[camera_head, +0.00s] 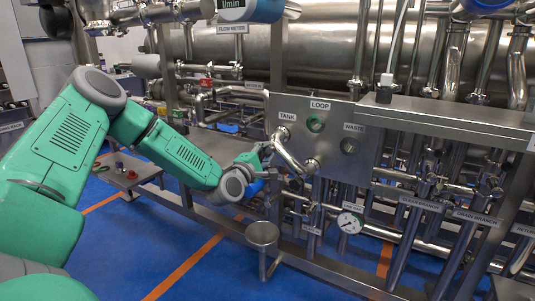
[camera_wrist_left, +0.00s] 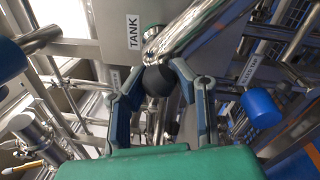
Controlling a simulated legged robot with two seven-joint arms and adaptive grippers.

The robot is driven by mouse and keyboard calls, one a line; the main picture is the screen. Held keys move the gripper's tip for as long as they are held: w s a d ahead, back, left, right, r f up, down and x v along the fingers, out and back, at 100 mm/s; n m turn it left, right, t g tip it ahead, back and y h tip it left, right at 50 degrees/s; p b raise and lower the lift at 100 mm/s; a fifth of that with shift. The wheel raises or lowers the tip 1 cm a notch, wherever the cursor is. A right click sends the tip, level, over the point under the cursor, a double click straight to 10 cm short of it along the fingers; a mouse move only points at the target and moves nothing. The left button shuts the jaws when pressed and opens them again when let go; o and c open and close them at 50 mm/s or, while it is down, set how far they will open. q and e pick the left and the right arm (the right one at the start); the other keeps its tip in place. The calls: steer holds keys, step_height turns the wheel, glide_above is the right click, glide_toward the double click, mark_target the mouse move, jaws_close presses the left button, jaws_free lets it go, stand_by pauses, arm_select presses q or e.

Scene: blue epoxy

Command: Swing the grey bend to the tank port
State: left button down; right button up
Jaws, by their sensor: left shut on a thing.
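The grey bend (camera_head: 289,154) is a shiny curved pipe on the steel panel. Its lower end meets the panel at a round fitting (camera_head: 312,165). Its upper part reaches the tank port (camera_head: 284,132), under the TANK label; I cannot tell whether it is seated there. My left gripper (camera_head: 270,149) is at the bend's left side. In the left wrist view the bend (camera_wrist_left: 196,28) runs up to the right, and my left gripper (camera_wrist_left: 158,80) is shut on its dark round knob (camera_wrist_left: 158,81). My right gripper is not in view.
The steel panel (camera_head: 333,165) also carries a green-ringed LOOP port (camera_head: 315,124) and a dark WASTE port (camera_head: 349,145). A pressure gauge (camera_head: 350,222) and a small round steel stand (camera_head: 262,234) are below. Pipes crowd the right; blue floor (camera_head: 190,250) is open at front left.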

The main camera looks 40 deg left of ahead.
arm_select(q)
steer(key=shift+d+f, duration=0.15)
steer(key=shift+f, duration=0.1)
steer(key=c, duration=1.2)
jaws_free()
steer(key=shift+r, duration=0.15)
steer(key=shift+s+d, duration=0.1)
steer(key=shift+s, duration=0.45)
steer(key=v, duration=1.1)
steer(key=shift+w, duration=0.1)
